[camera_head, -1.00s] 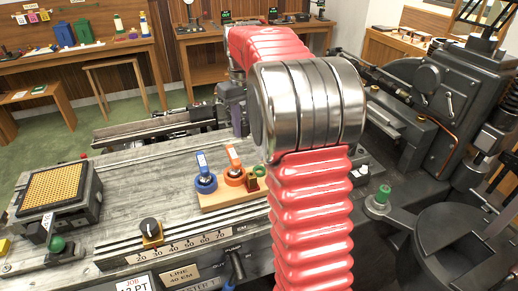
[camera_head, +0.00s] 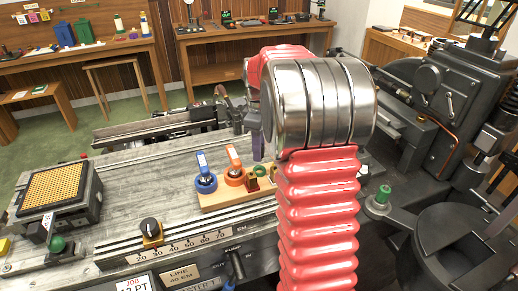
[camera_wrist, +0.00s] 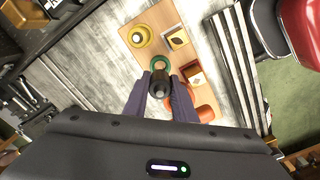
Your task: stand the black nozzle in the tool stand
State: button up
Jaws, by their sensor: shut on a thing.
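The tool stand (camera_head: 213,202) is a wooden board on the bench with coloured ring holders. Its blue and orange rings hold tools; its green ring (camera_head: 260,170) shows at the right, beside my arm. In the wrist view, my gripper (camera_wrist: 161,86) is shut on the black nozzle (camera_wrist: 160,80), which points toward the board and overlaps the near side of the green ring (camera_wrist: 157,63). I cannot tell its height above the ring. In the head view, a purple-grey finger (camera_head: 257,146) shows just above the green ring; my arm hides the nozzle.
A black knob (camera_head: 150,228) stands on the bench in front. A tray with a yellow grid (camera_head: 55,190) is at left. The grey bench between is clear.

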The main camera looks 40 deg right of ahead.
jog(key=shift+f, duration=0.15)
jog(key=shift+f, duration=2.45)
jog(key=shift+s+f, duration=0.1)
jog(key=shift+f, duration=0.2)
jog(key=o, duration=1.2)
jog(key=shift+c, duration=0.2)
jog(key=shift+r, duration=0.1)
jog(key=shift+r, duration=0.6)
notch_tip(320, 180, up, 12)
jog(key=shift+f, duration=0.2)
jog(key=shift+r, duration=0.35)
